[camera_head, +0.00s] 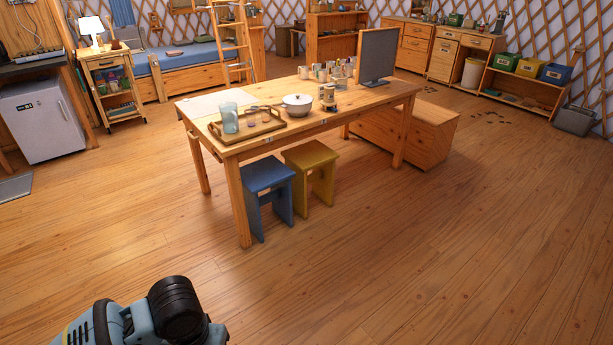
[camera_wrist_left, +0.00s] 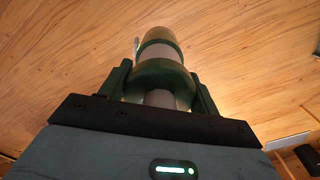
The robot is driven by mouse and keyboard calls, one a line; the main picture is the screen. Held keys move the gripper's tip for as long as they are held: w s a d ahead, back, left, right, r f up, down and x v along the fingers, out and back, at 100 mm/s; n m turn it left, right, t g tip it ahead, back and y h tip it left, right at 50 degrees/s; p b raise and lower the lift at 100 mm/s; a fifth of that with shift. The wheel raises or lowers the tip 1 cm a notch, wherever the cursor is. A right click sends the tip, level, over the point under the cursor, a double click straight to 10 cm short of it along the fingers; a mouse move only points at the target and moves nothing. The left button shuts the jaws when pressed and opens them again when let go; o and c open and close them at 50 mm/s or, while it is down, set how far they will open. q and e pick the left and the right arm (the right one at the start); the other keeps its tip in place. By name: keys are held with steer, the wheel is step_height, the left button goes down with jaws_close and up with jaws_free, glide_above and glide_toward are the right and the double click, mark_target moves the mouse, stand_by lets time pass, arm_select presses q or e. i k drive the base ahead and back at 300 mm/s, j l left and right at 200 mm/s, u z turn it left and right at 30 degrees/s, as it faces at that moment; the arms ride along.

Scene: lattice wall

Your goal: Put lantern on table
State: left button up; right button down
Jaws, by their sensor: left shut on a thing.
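The lantern (camera_wrist_left: 161,70) is in the left wrist view, with a green cap, a pale grey-white band and a wide green collar. My left gripper (camera_wrist_left: 160,88) is shut on it, one finger on each side. The lower part of the lantern is partly hidden by the gripper's body. The wooden table (camera_head: 372,101) stands in the middle of the head view, apart from my arm at the lower left. The lantern and left gripper do not show in the head view. My right gripper is in neither view.
On the table are a tray (camera_head: 247,134) with a glass pitcher (camera_head: 229,118), a white pot (camera_head: 297,105), several small containers and a monitor (camera_head: 378,56). A blue stool (camera_head: 268,176) and a yellow stool (camera_head: 311,161) stand at its front. The foreground floor is clear.

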mark_target(305, 91)
steer(key=u, duration=1.3)
steer(key=i, duration=1.05)
steer(key=i+u, duration=0.15)
steer(key=i, duration=0.9)
steer(key=i+l, duration=0.1)
steer(key=i, duration=2.1)
steer(key=i+z, duration=0.15)
steer(key=i, duration=1)
steer(key=i+j, duration=0.2)
steer(key=i, duration=0.95)
